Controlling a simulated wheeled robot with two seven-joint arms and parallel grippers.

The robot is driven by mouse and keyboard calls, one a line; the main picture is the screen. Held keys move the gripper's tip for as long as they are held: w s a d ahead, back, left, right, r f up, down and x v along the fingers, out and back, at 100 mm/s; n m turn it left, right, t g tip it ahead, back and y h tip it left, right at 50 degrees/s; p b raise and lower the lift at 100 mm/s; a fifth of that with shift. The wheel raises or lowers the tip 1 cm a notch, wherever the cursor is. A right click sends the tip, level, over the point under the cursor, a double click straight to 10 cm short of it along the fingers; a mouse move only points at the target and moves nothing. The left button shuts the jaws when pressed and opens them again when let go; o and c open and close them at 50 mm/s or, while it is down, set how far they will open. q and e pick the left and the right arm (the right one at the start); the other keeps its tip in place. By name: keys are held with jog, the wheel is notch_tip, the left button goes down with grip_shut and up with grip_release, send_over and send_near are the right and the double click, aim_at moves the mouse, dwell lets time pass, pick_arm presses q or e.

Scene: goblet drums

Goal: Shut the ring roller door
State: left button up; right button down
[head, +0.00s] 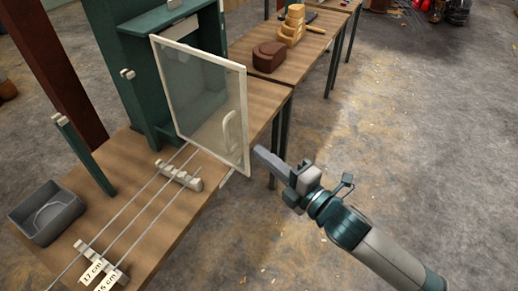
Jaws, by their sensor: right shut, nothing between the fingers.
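The door (200,95) is a clear pane in a cream frame, standing open at an angle from a green cabinet (130,75) on the wooden bench. Its pale curved handle (229,132) is near the free right edge. Through the pane I see part of the cabinet's inside. My right gripper (262,156) is shut and empty, just right of the door's lower right corner. I cannot tell whether its tip touches the frame. My left gripper is not in view.
The bench (165,215) carries long metal rods on pale rests (179,176) and a grey bin (47,212) at the left. Behind, another table holds a brown block (269,57) and a stacked wooden piece (292,25). The floor at right is clear.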

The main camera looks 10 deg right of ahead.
aim_at(242, 136)
jog(key=p+x, duration=0.3)
jog(key=x, duration=0.5)
jog(key=shift+w+a+r, duration=0.1)
jog(key=shift+w+a, duration=0.05)
jog(key=shift+w, duration=0.15)
jog(key=shift+w+a, duration=0.15)
jog(key=shift+w, duration=0.05)
jog(key=shift+w, duration=0.15)
